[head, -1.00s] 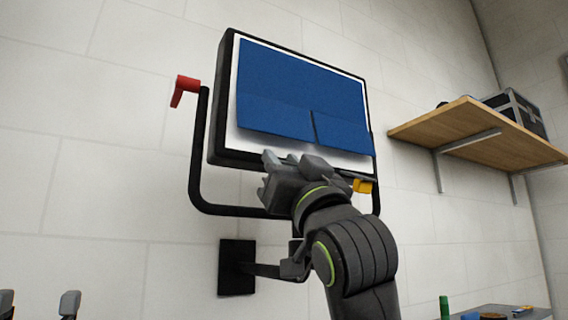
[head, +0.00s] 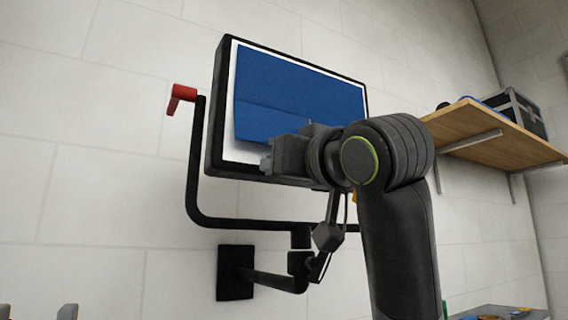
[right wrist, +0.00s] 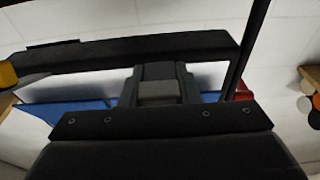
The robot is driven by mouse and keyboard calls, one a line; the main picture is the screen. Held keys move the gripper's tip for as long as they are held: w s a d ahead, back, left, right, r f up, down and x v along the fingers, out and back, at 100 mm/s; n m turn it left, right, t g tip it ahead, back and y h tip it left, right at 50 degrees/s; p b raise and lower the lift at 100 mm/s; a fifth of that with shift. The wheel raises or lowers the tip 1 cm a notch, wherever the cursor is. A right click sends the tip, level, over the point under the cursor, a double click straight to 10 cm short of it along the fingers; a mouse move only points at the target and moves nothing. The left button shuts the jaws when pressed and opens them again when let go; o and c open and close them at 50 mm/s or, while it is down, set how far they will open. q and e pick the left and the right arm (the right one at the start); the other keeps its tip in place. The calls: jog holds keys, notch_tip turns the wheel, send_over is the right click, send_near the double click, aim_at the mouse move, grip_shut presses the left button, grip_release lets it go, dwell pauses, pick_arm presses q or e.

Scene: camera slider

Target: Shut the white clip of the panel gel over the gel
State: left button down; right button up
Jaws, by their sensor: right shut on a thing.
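The panel (head: 216,140) has a black frame and a white face, held in a black yoke on the wall. The blue gel (head: 290,88) lies across its face, with a seam across its lower part. It shows only partly in the right wrist view (right wrist: 92,108). My right gripper (head: 267,158) is at the panel's lower edge, by the gel's bottom. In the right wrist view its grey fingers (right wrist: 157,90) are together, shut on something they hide. I cannot make out the white clip. My left gripper (head: 37,313) shows only two separated fingertips at the bottom left.
A red handle (head: 181,96) sits on the yoke's left arm (head: 196,150). A black wall plate (head: 236,272) and bracket are below. A wooden shelf (head: 490,130) with a black case (head: 520,112) is at the right. The wall left of the panel is clear.

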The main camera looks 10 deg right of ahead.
dwell(0.4)
jog(key=o, duration=1)
jog(key=b+v, duration=0.8)
jog(key=v, duration=0.9)
jog(key=shift+s+d+r, duration=0.1)
jog(key=shift+d, duration=0.1)
